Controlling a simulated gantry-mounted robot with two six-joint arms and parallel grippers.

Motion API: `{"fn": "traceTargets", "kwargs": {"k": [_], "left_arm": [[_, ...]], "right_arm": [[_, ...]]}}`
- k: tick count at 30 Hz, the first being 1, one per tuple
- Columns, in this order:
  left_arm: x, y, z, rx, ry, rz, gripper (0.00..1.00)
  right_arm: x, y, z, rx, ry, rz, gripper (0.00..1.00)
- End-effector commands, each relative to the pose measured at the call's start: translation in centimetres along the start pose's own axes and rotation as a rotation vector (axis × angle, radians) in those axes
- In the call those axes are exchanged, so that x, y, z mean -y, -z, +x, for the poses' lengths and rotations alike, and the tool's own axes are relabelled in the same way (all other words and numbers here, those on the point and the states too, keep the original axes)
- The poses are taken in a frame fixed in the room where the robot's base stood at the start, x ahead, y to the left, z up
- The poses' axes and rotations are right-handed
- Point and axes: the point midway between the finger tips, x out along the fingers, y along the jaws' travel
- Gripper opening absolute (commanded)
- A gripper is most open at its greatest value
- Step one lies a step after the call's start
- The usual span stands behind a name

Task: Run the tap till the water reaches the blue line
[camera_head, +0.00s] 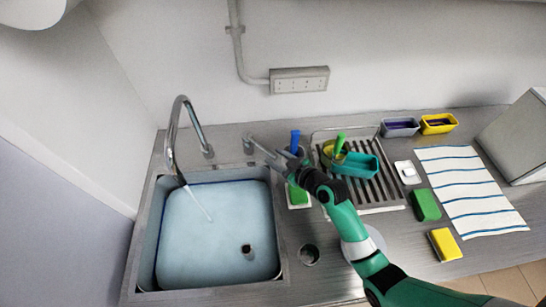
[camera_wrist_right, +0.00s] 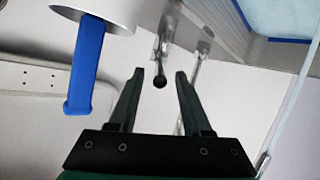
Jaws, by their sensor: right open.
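The steel sink (camera_head: 147,235) holds pale, clear-looking water (camera_head: 205,245), and a dark drain fitting shows through it. A blue line (camera_head: 225,181) runs along the sink's inner wall; a piece of it shows in the right wrist view (camera_wrist_right: 290,40). The curved tap (camera_head: 172,130) stands behind the sink with a thin stream (camera_head: 198,203) falling from its spout. My right gripper (camera_head: 270,153) is behind the sink's right corner. In the wrist view it is open (camera_wrist_right: 160,80), with a dark-tipped metal lever (camera_wrist_right: 160,70) between or just beyond its fingertips; contact is unclear. My left gripper is out of view.
A blue-handled item (camera_head: 295,141) stands close beside my right gripper; its handle also shows in the wrist view (camera_wrist_right: 88,65). A drying rack (camera_head: 385,195) with a teal container (camera_head: 357,165) is to the right. Sponges (camera_head: 445,244) and a striped towel (camera_head: 470,190) lie further right.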

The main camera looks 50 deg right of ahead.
Motion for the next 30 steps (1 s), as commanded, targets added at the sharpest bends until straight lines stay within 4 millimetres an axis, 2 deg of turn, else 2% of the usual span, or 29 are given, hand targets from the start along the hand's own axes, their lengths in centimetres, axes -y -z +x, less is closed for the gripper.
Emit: {"fn": "traceTargets", "kwargs": {"k": [1,5,13,14,22,30], "left_arm": [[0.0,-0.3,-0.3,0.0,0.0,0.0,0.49],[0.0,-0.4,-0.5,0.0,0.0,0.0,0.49],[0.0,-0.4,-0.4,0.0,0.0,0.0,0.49],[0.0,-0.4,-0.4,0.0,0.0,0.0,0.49],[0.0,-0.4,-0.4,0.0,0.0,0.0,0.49],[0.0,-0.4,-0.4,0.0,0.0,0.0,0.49]], "right_arm": [[0.0,-0.1,0.9,-0.001,0.0,0.0,0.49],[0.0,-0.1,2.0,0.0,0.0,0.0,0.49],[0.0,0.0,2.2,-0.001,-0.001,0.0,0.49],[0.0,0.0,2.2,0.0,-0.001,0.0,0.47],[0.0,0.0,2.2,0.0,0.0,0.0,0.0],[0.0,0.0,2.1,0.0,0.0,0.0,0.0]]}}
